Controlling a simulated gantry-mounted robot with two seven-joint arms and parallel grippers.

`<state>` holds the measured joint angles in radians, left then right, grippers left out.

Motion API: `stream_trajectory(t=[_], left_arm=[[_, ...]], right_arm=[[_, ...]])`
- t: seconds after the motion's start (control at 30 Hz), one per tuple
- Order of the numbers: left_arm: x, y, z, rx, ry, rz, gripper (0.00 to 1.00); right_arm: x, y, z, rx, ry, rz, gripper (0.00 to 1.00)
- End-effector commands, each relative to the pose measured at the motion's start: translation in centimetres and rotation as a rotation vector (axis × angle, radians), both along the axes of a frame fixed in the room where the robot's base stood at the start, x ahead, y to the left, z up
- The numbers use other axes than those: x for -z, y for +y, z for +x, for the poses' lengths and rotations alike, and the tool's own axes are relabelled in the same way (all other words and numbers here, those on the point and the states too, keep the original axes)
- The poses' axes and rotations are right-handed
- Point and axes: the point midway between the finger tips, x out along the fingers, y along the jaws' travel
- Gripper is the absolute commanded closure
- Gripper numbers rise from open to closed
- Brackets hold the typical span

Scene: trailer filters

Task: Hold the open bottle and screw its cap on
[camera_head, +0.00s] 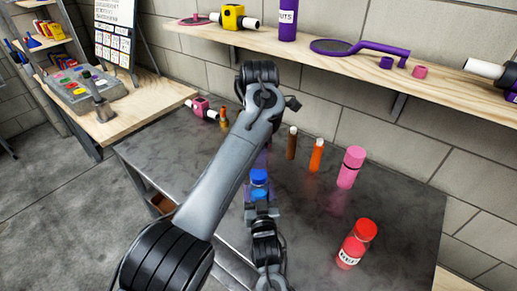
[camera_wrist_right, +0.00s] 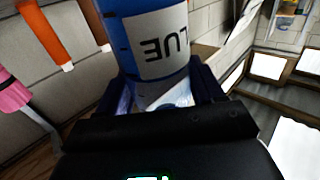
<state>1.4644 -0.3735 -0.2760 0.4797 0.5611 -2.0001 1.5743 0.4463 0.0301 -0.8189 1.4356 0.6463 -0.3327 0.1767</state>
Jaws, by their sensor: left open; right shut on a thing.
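A blue bottle (camera_head: 258,196) stands upright near the middle of the grey table, with a blue top (camera_head: 259,177) above it. My right gripper (camera_head: 261,211) is shut on the bottle. The right wrist view shows the bottle (camera_wrist_right: 150,25) upside down, its white label between the dark fingers. Its neck is hidden there, so I cannot tell how the cap sits on it. My left gripper (camera_head: 263,158) is open, just beyond and above the blue top. My own left forearm hides most of it, and I cannot tell whether it touches the cap.
A brown bottle (camera_head: 291,145), an orange bottle (camera_head: 317,157), a pink bottle (camera_head: 351,168) and a red bottle (camera_head: 356,246) stand to the right. A wooden shelf (camera_head: 340,66) runs along the wall. A pink and black item (camera_head: 202,107) lies at the back left.

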Motion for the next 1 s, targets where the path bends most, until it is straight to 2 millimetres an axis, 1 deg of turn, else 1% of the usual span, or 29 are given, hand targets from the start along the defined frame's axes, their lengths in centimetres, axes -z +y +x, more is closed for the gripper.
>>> stream_trajectory(t=[0.1,0.57,1.0], left_arm=[[0.1,-0.1,-0.3,-0.017,0.017,-0.009,0.29],[0.4,-0.2,-0.2,-0.013,0.016,-0.009,0.29],[2.9,-0.1,-0.2,-0.013,0.014,-0.010,0.29]], right_arm=[[0.2,0.0,0.0,0.001,0.003,-0.001,1.00],[0.2,0.0,0.0,0.001,0.003,-0.001,1.00],[0.2,-0.1,0.0,0.001,0.003,-0.001,1.00]])
